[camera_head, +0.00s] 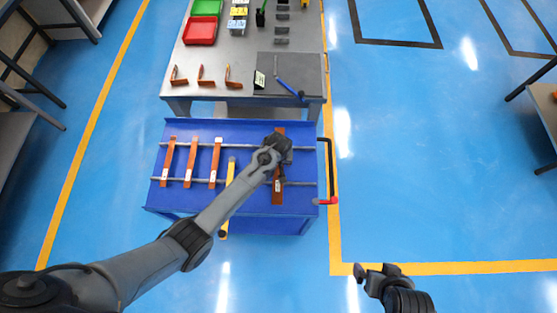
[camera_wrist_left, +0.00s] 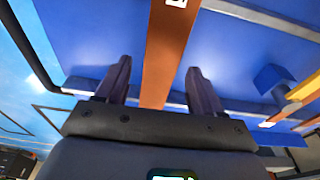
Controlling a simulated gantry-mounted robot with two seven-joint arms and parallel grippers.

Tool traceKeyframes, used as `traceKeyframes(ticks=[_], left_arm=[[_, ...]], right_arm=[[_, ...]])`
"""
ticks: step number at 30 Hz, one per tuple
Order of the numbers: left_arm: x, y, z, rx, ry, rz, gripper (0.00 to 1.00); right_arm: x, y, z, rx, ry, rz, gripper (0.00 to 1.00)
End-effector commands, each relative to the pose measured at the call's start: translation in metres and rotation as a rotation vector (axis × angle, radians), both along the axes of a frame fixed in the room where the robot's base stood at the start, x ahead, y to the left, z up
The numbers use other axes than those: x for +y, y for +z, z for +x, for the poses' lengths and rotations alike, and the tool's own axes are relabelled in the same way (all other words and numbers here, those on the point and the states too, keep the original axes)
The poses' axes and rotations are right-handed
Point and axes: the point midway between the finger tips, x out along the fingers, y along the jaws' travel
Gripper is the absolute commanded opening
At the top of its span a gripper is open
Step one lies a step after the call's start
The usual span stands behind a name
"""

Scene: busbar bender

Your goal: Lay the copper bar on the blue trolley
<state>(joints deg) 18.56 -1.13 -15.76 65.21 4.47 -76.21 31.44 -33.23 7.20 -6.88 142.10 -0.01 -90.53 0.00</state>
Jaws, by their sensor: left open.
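The blue trolley (camera_head: 260,224) stands in the middle of the head view, with two grey rails across its top. A copper bar (camera_head: 277,192) with a white label lies across the rails at the trolley's right side. My left gripper (camera_head: 279,148) is over the far part of this bar and hides some of it. In the left wrist view the bar (camera_wrist_left: 160,55) runs between the two open fingers (camera_wrist_left: 158,85), with a gap on each side. My right gripper (camera_head: 376,270) is over the floor at the lower right, away from the trolley; its finger gap is unclear.
Several other copper bars (camera_head: 191,162) lie across the rails at left. A yellow tool (camera_head: 230,180) lies between them and my gripper. A trolley handle (camera_head: 330,170) sticks out at right. Behind stands a grey bench (camera_head: 225,80) with bent bars and red and green trays.

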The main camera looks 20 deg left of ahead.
Motion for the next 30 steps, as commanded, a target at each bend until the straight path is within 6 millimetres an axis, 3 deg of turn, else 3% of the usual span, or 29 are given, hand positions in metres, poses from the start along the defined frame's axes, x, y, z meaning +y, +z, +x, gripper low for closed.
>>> traceKeyframes(ticks=[7,21,30], left_arm=[[0.000,0.017,-0.001,-0.002,-0.001,0.000,0.68],[-0.005,0.099,-0.013,-0.002,0.000,0.000,0.68],[-0.006,0.125,-0.017,0.000,-0.001,0.000,0.68]], right_arm=[[0.000,0.005,0.000,0.000,0.001,0.000,1.00],[0.002,0.017,0.000,0.000,-0.005,0.008,1.00],[0.002,0.019,0.000,0.000,-0.006,0.009,1.00]])
